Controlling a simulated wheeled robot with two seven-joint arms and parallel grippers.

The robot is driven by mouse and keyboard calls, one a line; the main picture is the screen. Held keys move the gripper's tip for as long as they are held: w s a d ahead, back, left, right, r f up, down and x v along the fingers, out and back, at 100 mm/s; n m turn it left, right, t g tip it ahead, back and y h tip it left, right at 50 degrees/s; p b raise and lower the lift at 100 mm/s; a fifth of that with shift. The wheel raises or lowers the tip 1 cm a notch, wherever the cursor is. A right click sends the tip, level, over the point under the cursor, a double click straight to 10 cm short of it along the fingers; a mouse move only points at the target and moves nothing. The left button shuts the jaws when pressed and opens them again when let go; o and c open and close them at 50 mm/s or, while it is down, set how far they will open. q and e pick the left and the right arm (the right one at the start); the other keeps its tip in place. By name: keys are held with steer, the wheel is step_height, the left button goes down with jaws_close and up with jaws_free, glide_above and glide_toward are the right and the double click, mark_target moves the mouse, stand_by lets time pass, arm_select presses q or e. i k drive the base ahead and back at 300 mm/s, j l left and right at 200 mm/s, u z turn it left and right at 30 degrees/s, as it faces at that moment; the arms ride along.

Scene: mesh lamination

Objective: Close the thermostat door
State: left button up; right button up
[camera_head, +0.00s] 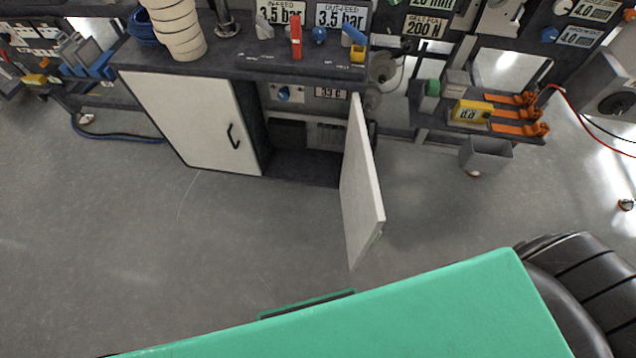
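The thermostat door (361,185) is a white panel standing open at the right side of the cabinet, swung out toward me with its free edge nearest me. Behind it the open compartment (300,165) shows a blue knob (284,93), a small display (330,93) and a vented grey unit. The left cabinet door (190,120) is white with a black handle and is shut. Neither of my grippers shows in the head view.
A large green surface (400,310) fills the bottom, with a black ribbed part (570,280) at its right. A workbench top (230,60) carries cream rolls (175,25) and valves. A grey bin (486,155) hangs at the right. The grey floor before the cabinet is clear.

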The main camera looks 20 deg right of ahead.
mark_target(363, 208)
steer(key=k+l, duration=0.15)
steer(key=l, duration=0.25)
steer(key=k+l+u, duration=0.1)
steer(key=l, duration=0.25)
steer(key=k+l, duration=0.15)
steer(key=l, duration=0.25)
steer(key=k+l+u, duration=0.1)
steer(key=l, duration=0.25)
